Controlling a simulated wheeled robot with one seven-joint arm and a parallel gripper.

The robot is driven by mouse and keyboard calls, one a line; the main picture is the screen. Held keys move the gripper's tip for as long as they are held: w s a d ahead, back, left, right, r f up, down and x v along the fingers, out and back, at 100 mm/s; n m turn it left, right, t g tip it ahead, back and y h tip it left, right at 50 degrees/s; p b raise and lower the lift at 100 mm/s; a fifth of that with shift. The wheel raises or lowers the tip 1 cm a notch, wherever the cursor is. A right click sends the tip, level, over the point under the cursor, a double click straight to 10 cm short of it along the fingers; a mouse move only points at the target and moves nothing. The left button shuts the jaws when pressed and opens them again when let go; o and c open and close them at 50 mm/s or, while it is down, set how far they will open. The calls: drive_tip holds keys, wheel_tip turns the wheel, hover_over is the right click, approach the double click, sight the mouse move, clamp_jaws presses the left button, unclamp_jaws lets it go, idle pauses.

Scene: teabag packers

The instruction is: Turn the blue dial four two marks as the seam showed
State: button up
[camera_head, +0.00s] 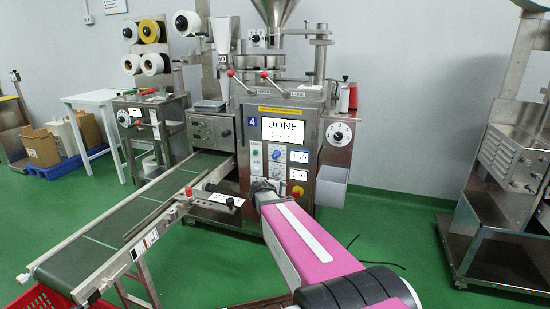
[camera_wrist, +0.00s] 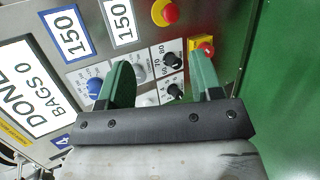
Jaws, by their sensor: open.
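The blue dial (camera_head: 276,154) is on the front panel of machine 4, beside the upper 150 readout. In the wrist view the blue dial (camera_wrist: 93,86) is left of the left finger, partly hidden by it. Its pointer and mark are too small to read. My gripper (camera_wrist: 160,70) is open and empty, fingers pointing at the panel. In the head view my gripper (camera_head: 262,187) is at the panel's lower part, below the blue dial. A gap to the panel cannot be judged. The screen (camera_head: 284,130) reads DONE; the wrist view adds BAGS 0.
A grey knob (camera_wrist: 140,72) and black dials (camera_wrist: 174,90) lie between and beyond the fingers. A red button (camera_wrist: 165,12) and a red knob on yellow (camera_wrist: 205,48) stick out nearby. The conveyor (camera_head: 110,235) runs left of my arm.

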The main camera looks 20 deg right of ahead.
sight(274, 157)
drive_tip(key=w+a+r+n+t, duration=0.3)
drive_tip(key=w+r+n+t, duration=0.45)
drive_tip(key=w+n, duration=0.35)
drive_tip(key=shift+m, duration=0.3)
drive_tip(key=x, duration=1.1)
drive_tip(key=shift+w+a+r, duration=0.15)
drive_tip(key=shift+w+r, duration=0.15)
drive_tip(key=shift+r, duration=0.1)
drive_tip(key=shift+c, duration=0.2)
drive_tip(key=c, duration=0.9)
